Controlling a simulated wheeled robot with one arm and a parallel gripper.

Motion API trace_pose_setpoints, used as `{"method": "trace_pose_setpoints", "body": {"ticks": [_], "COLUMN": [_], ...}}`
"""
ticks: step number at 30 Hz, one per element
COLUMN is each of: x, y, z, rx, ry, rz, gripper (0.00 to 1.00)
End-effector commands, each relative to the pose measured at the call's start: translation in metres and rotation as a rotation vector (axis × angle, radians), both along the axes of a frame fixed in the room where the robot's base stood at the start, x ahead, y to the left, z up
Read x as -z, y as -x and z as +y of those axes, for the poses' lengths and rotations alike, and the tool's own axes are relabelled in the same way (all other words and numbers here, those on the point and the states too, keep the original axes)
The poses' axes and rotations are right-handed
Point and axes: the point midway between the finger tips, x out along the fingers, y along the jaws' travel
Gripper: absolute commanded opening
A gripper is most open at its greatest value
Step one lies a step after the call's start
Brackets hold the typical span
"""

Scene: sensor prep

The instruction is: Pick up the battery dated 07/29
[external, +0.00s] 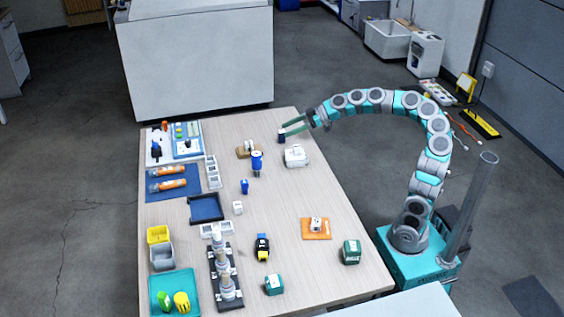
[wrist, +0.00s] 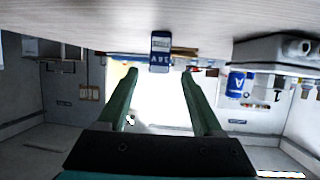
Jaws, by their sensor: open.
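My gripper (external: 284,130) is open near the far right part of the table. A small dark blue battery-like block (external: 281,138) stands on the table just at its fingertips. In the wrist view, which looks upside down, the two green fingers (wrist: 159,74) are spread apart. The block (wrist: 160,48) shows just beyond the tips, in line with the gap, with a grey label whose large marking resembles a voltage. No 07/29 date is readable on it. Whether the fingers reach around it is unclear. A small blue block (external: 244,186) also stands mid-table; its label is unreadable.
A white-grey device (external: 295,156) stands close by, right of the block. A blue upright item (external: 257,163) is nearer the camera. Trays, including a dark blue one (external: 206,208), line the left side. Teal boxes (external: 351,252) stand at front right.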

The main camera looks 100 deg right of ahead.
Motion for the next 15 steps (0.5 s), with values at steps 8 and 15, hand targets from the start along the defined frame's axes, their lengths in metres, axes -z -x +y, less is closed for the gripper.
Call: {"method": "trace_pose_setpoints", "body": {"ticks": [8,15], "x": [0.008,0.02], "y": [-0.022,-0.054], "z": [-0.003,-0.007], "rx": [0.001,-0.002], "ry": [0.0,0.0], "rz": [0.003,0.004], "gripper": [0.68,0.68]}}
